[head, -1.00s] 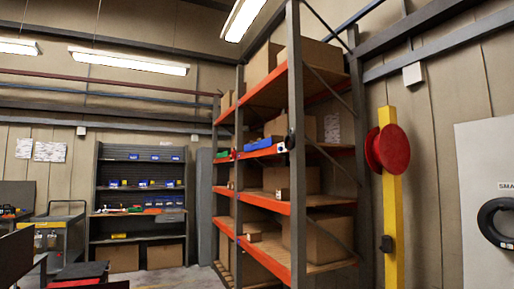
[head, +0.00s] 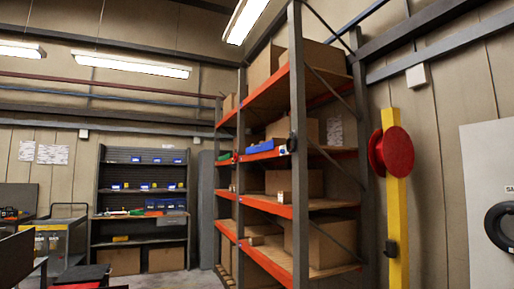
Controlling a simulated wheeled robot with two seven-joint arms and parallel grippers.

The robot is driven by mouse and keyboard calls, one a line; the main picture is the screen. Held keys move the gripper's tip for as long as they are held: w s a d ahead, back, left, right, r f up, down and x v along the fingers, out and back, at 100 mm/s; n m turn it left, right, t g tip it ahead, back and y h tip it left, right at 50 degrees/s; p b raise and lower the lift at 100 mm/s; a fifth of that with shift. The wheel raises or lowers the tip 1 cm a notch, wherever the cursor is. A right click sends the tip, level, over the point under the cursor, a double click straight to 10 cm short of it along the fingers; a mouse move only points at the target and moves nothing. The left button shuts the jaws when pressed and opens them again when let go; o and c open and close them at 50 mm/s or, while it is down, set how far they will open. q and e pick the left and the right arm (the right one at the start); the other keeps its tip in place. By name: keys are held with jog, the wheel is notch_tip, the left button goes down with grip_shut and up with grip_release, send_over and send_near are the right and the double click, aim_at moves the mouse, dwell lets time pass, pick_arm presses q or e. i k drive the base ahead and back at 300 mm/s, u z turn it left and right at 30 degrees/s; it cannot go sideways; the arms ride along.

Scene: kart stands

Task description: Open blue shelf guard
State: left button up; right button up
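A blue bar-like piece (head: 262,146), which looks like the blue shelf guard, lies along the front edge of a middle level of the tall rack (head: 297,165). A small white-and-dark fitting (head: 290,143) sits at its right end by the front post. I cannot tell from here whether the guard is shut or how it is fastened. Neither of my grippers shows in the head view.
The rack has orange beams and cardboard boxes (head: 325,245). A yellow post (head: 397,230) with a red disc (head: 398,151) stands to its right. Dark shelving (head: 143,205) with blue bins stands at the back left. A grey cart (head: 58,240) is farther left.

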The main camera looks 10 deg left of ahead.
aim_at(264, 146)
jog(key=i, duration=3.2)
jog(key=u, duration=1.5)
jog(key=i, duration=0.75)
jog(key=z, duration=2.35)
